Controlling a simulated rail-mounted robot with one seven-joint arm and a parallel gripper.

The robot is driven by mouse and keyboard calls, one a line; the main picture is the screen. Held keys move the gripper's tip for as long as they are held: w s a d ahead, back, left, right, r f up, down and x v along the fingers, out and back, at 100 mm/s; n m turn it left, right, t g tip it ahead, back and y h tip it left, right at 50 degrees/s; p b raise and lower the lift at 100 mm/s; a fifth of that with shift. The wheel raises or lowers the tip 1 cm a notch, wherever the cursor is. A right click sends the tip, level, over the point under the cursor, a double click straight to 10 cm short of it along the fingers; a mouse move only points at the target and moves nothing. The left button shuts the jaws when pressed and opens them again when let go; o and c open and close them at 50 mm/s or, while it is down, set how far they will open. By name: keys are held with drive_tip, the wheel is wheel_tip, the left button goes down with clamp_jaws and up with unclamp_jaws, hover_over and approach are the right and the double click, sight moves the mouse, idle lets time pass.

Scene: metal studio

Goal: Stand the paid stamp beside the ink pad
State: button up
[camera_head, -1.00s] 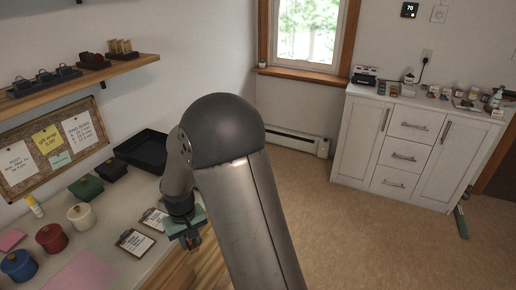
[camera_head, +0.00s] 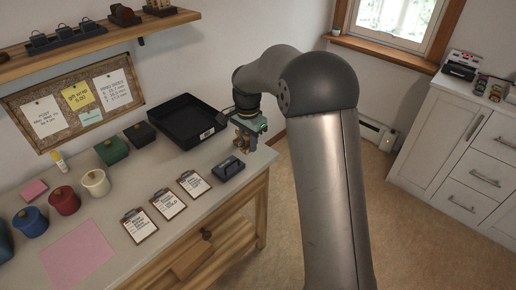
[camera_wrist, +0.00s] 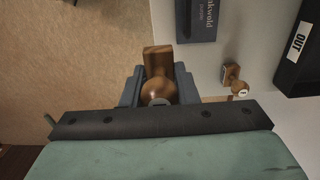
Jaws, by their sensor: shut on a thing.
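My gripper (camera_head: 246,137) is over the right end of the desk. In the wrist view, its two dark fingers (camera_wrist: 158,88) are shut on a wooden stamp (camera_wrist: 157,60), gripped around its round knob with the block pointing away. Its label is hidden, so I cannot read whether it says paid. The dark blue ink pad (camera_head: 228,169) lies on the desk near its right front corner, and it also shows in the wrist view (camera_wrist: 197,20) with pale lettering. A second wooden stamp (camera_wrist: 235,82) with a white-capped knob is on the desk; its label is too small to read.
A black tray (camera_head: 172,121) marked OUT stands behind the ink pad. Several clipboards (camera_head: 167,204) lie to the left. Coloured pots (camera_head: 96,183) and boxes (camera_head: 112,151) stand further left. The desk edge and open floor are close to the gripper.

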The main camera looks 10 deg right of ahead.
drive_tip(key=w+d+f+p, duration=0.1)
drive_tip(key=w+d+f, duration=0.1)
drive_tip(key=w, duration=0.2)
drive_tip(key=p, duration=0.1)
hover_over(258, 154)
drive_tip(key=f, duration=0.5)
drive_tip(key=shift+s+f, duration=0.2)
drive_tip(key=shift+f, duration=0.2)
drive_tip(key=shift+w+f, duration=0.1)
drive_tip(key=shift+f, duration=1.55)
drive_tip(key=shift+f, duration=0.2)
drive_tip(key=o, duration=1)
drive_tip(key=shift+c, duration=0.2)
drive_tip(key=shift+r, duration=0.1)
